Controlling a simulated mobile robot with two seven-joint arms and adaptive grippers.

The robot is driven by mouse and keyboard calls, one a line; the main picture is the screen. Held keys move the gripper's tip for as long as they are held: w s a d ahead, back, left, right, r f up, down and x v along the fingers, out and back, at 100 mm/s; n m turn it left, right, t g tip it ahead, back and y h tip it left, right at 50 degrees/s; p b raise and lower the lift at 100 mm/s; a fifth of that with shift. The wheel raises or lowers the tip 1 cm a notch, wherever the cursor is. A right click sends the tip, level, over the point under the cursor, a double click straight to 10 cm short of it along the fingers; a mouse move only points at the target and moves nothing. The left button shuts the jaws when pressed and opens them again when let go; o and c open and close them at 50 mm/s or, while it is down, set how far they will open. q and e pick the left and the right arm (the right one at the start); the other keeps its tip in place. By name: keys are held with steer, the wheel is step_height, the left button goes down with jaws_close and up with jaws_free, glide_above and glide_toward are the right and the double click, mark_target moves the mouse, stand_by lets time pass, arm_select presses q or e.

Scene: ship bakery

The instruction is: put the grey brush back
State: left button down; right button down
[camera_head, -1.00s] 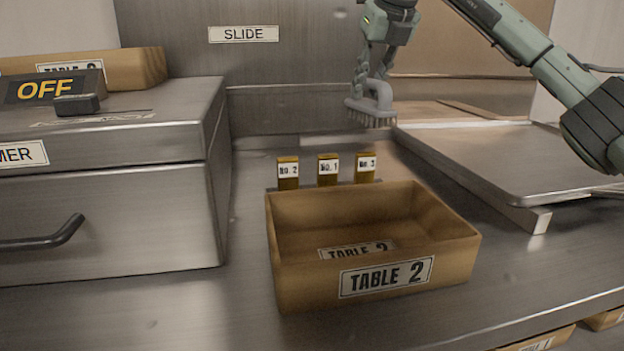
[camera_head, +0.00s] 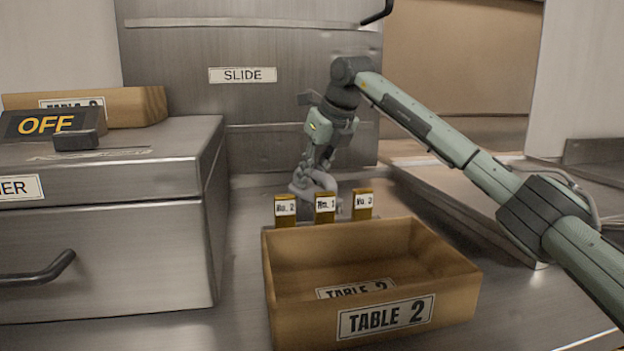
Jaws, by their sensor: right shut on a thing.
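The grey brush (camera_head: 302,190) is behind the small brown blocks labelled No. 2 (camera_head: 285,212), No. 1 (camera_head: 325,208) and No. 3 (camera_head: 362,205), low near the steel counter. My right gripper (camera_head: 316,177) is shut on its handle from above. The blocks hide the brush's lower part, so I cannot tell whether it touches the counter. My left gripper is not in view.
An open wooden box labelled TABLE 2 (camera_head: 380,322) stands in front of the blocks. A steel unit (camera_head: 100,240) with a handle is on the left. A panel labelled SLIDE (camera_head: 190,100) rises behind. A steel tray (camera_head: 440,200) lies right, under my arm.

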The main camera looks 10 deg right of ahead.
steer(key=shift+f, duration=0.45)
steer(key=shift+f, duration=0.2)
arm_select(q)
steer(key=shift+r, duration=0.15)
arm_select(e)
steer(key=c, duration=1.3)
jaws_free()
steer(key=shift+c, duration=0.2)
steer(key=shift+r, duration=0.1)
steer(key=shift+r, duration=0.25)
steer(key=v, duration=1)
steer(key=shift+s+d+r+b, duration=0.1)
steer(key=shift+s+r+b, duration=0.1)
steer(key=shift+r+b, duration=0.1)
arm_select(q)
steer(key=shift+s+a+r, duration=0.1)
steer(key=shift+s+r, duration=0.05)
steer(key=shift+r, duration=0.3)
arm_select(e)
steer(key=shift+s+d+r, duration=0.1)
steer(key=shift+s+r, duration=0.15)
steer(key=shift+r, duration=0.15)
